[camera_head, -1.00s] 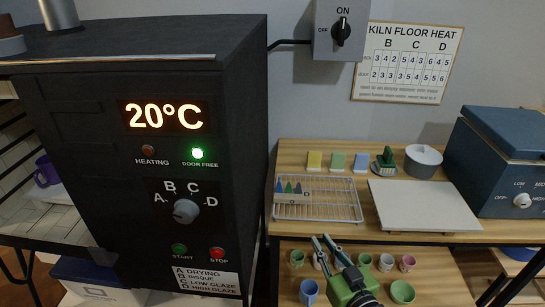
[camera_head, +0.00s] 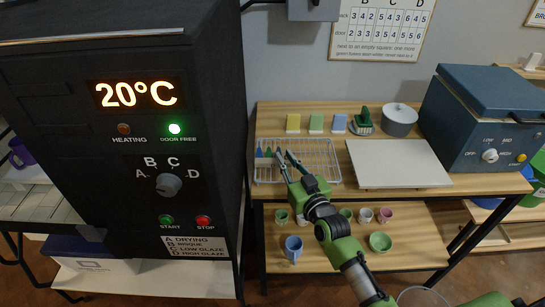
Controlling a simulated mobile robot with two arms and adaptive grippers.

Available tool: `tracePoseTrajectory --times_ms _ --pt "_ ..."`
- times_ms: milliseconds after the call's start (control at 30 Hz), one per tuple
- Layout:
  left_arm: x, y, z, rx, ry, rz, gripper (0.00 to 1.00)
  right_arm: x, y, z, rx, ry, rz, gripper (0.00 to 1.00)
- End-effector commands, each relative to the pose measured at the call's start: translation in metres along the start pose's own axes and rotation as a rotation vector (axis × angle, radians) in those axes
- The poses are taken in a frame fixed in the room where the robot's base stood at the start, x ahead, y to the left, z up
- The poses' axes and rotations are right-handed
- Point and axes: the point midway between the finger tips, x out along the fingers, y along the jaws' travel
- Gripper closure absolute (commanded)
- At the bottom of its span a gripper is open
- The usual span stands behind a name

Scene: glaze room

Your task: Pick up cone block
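The cone block (camera_head: 264,155), a small pale block with dark blue and green cones on it, sits at the left end of a wire rack (camera_head: 322,160) on the wooden top shelf. My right gripper (camera_head: 282,153) reaches over the rack from the front right. Its two fingers are apart, with nothing seen held between them. The fingertips are close to the right side of the cone block and hide part of it; I cannot tell whether they touch it. My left gripper is not in view.
A white slab (camera_head: 398,163) lies right of the rack, beside a blue kiln (camera_head: 490,120). A grey lidded pot (camera_head: 399,121) and coloured blocks stand behind. The large black kiln (camera_head: 130,150) is close on the left. Cups and bowls stand on the lower shelf.

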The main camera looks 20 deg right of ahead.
Motion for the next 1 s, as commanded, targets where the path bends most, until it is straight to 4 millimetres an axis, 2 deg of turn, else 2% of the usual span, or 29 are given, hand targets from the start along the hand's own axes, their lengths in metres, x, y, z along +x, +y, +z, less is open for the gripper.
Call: tracePoseTrajectory --times_ms 33,100,233,467,500,567,1000 --pt "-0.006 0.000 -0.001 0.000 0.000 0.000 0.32 0.009 -0.001 -0.006 0.000 0.002 0.000 0.86" --pt "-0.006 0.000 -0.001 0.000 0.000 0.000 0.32 0.019 -0.001 -0.004 0.001 0.001 0.000 0.86" --pt "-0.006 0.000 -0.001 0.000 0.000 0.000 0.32 0.029 0.000 -0.002 0.000 -0.001 0.000 0.86" --pt "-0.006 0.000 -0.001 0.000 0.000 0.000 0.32 0.031 0.000 -0.001 0.000 -0.001 0.001 0.86" --pt "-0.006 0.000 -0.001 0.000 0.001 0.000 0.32 0.031 0.000 -0.002 0.000 -0.001 0.001 0.88" --pt "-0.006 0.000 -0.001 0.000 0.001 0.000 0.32 0.031 0.000 -0.001 0.000 -0.001 0.001 1.00" --pt "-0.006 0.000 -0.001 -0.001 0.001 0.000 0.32 0.031 0.000 -0.005 0.001 0.000 0.000 1.00"
